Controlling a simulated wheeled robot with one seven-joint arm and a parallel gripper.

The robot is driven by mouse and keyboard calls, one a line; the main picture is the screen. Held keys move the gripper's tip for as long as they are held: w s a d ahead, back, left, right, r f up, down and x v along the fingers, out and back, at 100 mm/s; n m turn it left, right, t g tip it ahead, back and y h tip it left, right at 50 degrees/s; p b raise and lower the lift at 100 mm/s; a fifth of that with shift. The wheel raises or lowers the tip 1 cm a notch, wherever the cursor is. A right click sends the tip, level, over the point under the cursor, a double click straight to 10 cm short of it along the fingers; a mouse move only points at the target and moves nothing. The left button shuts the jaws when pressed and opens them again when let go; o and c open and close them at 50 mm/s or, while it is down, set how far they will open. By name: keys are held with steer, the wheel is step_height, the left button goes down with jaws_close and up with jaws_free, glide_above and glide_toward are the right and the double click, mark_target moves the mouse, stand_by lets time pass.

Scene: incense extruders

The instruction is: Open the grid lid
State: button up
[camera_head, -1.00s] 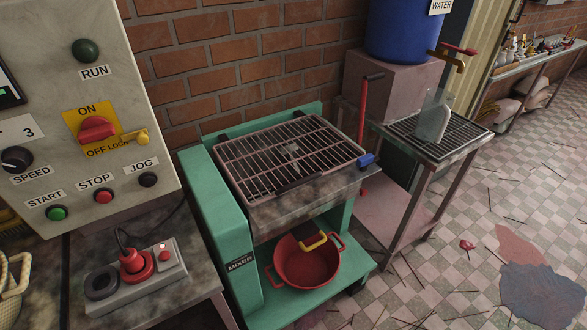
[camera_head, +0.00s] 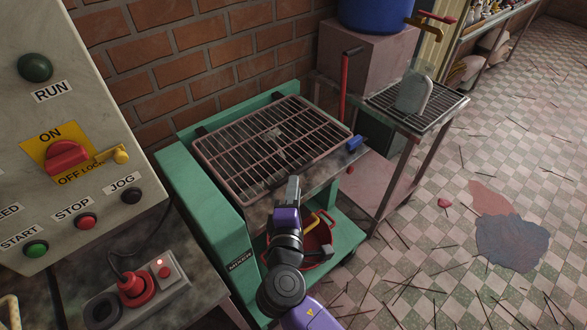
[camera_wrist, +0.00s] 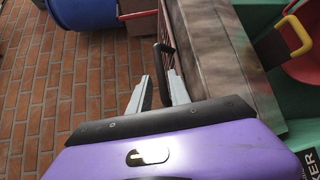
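The grid lid (camera_head: 240,146) is a pinkish-brown metal grate lying flat on top of the green mixer (camera_head: 205,205). In the wrist view its edge (camera_wrist: 168,30) shows edge-on beside the mixer's stained metal wall (camera_wrist: 215,50). My gripper (camera_head: 293,184) is at the lid's front edge, above the red pot. In the wrist view my gripper (camera_wrist: 156,82) has its two grey fingers apart. A dark handle (camera_wrist: 159,62) at the lid's edge shows between them; I cannot tell whether either finger touches it.
A red pot (camera_head: 317,243) with a yellow-handled item stands on the mixer's lower shelf. A blue latch-like part (camera_head: 354,143) is at the mixer's right corner. The control panel (camera_head: 75,130) is at left, a side table with a rack (camera_head: 440,108) at right.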

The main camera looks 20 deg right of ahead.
mark_target(297, 171)
steer(key=x, duration=0.6)
steer(key=shift+w+d+p, duration=0.1)
steer(key=shift+w+p, duration=0.15)
steer(key=shift+p, duration=0.05)
jaws_close()
steer(key=shift+f, duration=0.1)
stand_by(1.0)
